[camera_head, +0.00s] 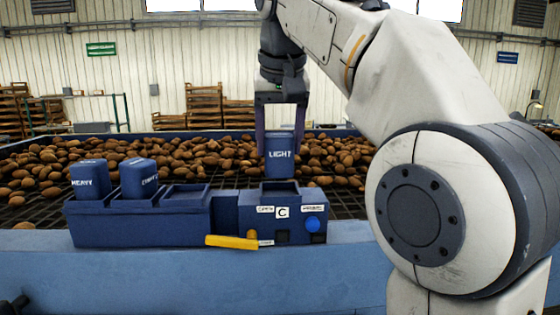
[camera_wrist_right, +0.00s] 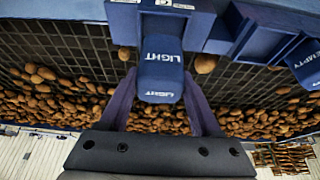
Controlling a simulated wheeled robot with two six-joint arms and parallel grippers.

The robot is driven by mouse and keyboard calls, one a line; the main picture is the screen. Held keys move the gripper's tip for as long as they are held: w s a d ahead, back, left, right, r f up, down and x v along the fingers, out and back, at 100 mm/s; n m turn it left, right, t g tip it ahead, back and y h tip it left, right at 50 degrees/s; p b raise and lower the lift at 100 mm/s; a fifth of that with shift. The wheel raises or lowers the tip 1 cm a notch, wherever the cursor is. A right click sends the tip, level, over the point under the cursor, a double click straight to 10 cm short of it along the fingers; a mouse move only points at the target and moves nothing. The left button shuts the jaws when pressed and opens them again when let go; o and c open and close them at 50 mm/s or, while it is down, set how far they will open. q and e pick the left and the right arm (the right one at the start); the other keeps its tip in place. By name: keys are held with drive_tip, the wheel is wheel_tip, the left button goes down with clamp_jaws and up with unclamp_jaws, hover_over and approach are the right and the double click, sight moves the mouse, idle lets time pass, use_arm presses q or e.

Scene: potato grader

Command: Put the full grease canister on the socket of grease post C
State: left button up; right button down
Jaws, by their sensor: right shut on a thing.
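My right gripper (camera_head: 281,135) is shut on a blue canister labelled LIGHT (camera_head: 280,157), which hangs upright. In the head view its bottom edge is just above the socket (camera_head: 280,186) of the blue post marked C (camera_head: 283,212); whether it touches is unclear. The right wrist view shows the same canister (camera_wrist_right: 161,70) between the fingers (camera_wrist_right: 162,105), with part of the post (camera_wrist_right: 165,5) at the top edge. A HEAVY canister (camera_head: 89,180) and an EMPTY canister (camera_head: 140,178) stand in the rack (camera_head: 140,223) left of the post.
The rack's right slot (camera_head: 186,190) is empty. A yellow handle (camera_head: 232,242) sticks out at the post's front left, and a blue round knob (camera_head: 312,224) is at its right. Brown potatoes (camera_head: 200,152) lie on the dark grid behind. A blue beam (camera_head: 180,270) runs in front.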

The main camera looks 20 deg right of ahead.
sight(279, 160)
drive_tip(key=shift+f, duration=1.9)
drive_tip(key=shift+f+b, duration=0.1)
drive_tip(key=shift+b, duration=0.2)
drive_tip(key=shift+f, duration=0.15)
drive_tip(key=shift+c, duration=0.5)
unclamp_jaws()
drive_tip(key=shift+r, duration=0.4)
drive_tip(key=p+v, duration=0.2)
drive_tip(key=v, duration=0.9)
drive_tip(key=shift+s+r+p, duration=0.25)
drive_tip(key=shift+r+p, duration=0.05)
